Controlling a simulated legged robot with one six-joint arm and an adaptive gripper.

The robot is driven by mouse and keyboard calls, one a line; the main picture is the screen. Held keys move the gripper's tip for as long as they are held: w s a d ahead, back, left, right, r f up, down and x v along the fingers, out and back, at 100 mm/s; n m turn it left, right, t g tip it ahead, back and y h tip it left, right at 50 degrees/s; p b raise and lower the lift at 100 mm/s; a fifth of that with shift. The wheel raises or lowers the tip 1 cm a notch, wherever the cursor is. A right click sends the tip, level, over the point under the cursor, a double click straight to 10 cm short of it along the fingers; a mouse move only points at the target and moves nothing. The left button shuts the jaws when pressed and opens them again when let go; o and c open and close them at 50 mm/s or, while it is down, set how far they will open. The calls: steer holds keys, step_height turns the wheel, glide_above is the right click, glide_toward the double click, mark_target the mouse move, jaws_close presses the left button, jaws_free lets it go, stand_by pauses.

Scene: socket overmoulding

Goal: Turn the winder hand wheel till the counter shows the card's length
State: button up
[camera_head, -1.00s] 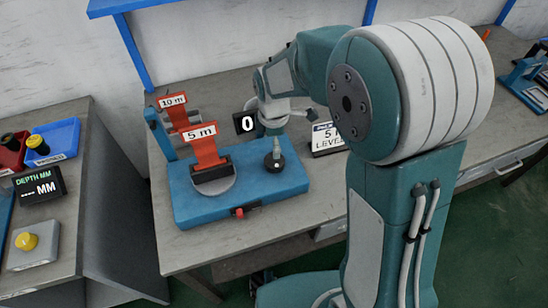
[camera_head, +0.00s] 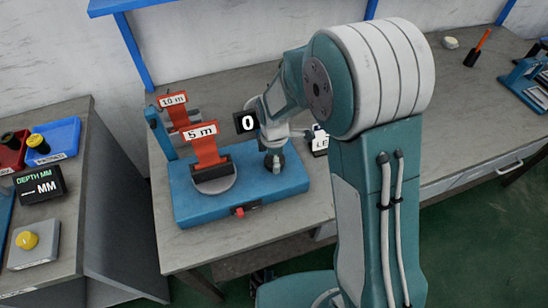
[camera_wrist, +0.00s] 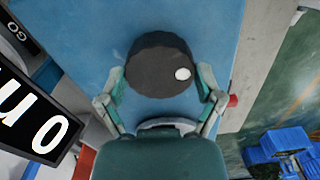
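The blue winder base (camera_head: 240,205) stands on the bench. Its hand wheel (camera_wrist: 155,55) is a dark disc with a pale knob (camera_wrist: 182,74) on its right side in the wrist view. My gripper (camera_wrist: 161,84) is over the wheel, its fingers spread, one on each side; I cannot tell whether they touch it. In the head view, my gripper (camera_head: 274,158) hides most of the wheel. The black counter (camera_head: 245,122) reads 0; it also shows in the wrist view (camera_wrist: 60,152). The white card (camera_head: 320,143) is mostly hidden behind my arm, with only "LE" legible.
Orange markers labelled 5 m (camera_head: 205,148) and 10 m (camera_head: 176,114) stand on the winder's left. A red knob (camera_head: 239,212) is at its front. A depth display (camera_head: 40,185) and blue tray (camera_head: 57,142) are on the left bench. The right bench is mostly clear.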

steer(key=shift+m, duration=0.4)
steer(key=m, duration=0.2)
steer(key=shift+w+m, duration=0.1)
steer(key=shift+m, duration=0.3)
steer(key=m, duration=0.4)
steer(key=shift+m, duration=0.3)
steer(key=m, duration=0.4)
steer(key=shift+m, duration=0.3)
steer(key=m, duration=0.4)
steer(key=shift+m, duration=0.3)
steer(key=m, duration=0.6)
steer(key=shift+d, duration=0.1)
steer(key=m, duration=0.6)
steer(key=shift+m, duration=0.3)
